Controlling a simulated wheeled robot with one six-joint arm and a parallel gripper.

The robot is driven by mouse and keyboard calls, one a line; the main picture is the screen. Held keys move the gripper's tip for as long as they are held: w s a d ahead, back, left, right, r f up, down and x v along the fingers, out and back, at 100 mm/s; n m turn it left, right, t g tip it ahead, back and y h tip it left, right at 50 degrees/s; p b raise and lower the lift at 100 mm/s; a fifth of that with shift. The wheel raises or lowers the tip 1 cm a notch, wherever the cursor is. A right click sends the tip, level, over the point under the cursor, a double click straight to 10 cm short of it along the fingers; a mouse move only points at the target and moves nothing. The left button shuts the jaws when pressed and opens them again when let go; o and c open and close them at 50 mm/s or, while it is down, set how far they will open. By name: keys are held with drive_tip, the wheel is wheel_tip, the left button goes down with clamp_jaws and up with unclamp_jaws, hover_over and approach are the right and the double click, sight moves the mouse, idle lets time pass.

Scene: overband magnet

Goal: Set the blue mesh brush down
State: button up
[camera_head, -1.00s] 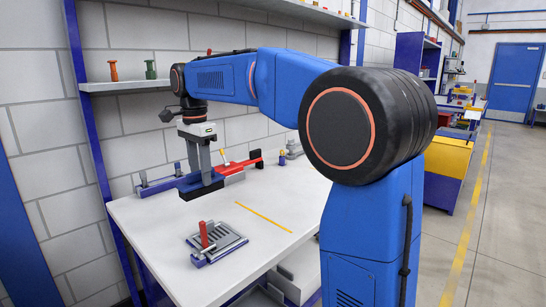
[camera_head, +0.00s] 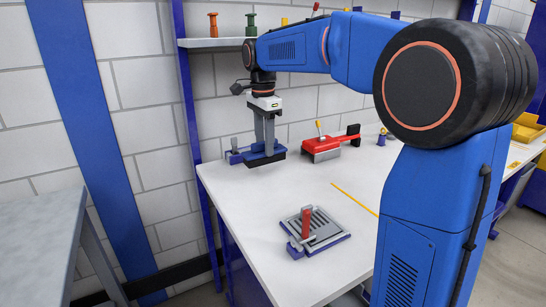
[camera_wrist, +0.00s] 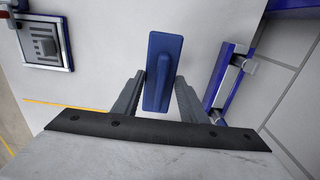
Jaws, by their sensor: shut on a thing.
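My gripper (camera_head: 264,140) is shut on the blue mesh brush (camera_head: 264,157), a blue block with a dark underside. It is at the far left part of the white table (camera_head: 340,195). I cannot tell whether its underside touches the top. In the wrist view the brush (camera_wrist: 163,65) shows as a long blue bar between the two grey fingers of my gripper (camera_wrist: 158,84).
A blue and grey rail (camera_wrist: 228,80) lies beside the brush near the wall. A slotted plate with a red handle (camera_head: 318,232) lies nearer. Table between is clear.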

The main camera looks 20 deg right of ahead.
sight(265, 159)
drive_tip(key=shift+f, duration=2.85)
drive_tip(key=shift+f, duration=0.1)
drive_tip(key=o, duration=0.9)
wheel_tip(265, 159, up, 12)
drive_tip(key=shift+s+r, duration=0.1)
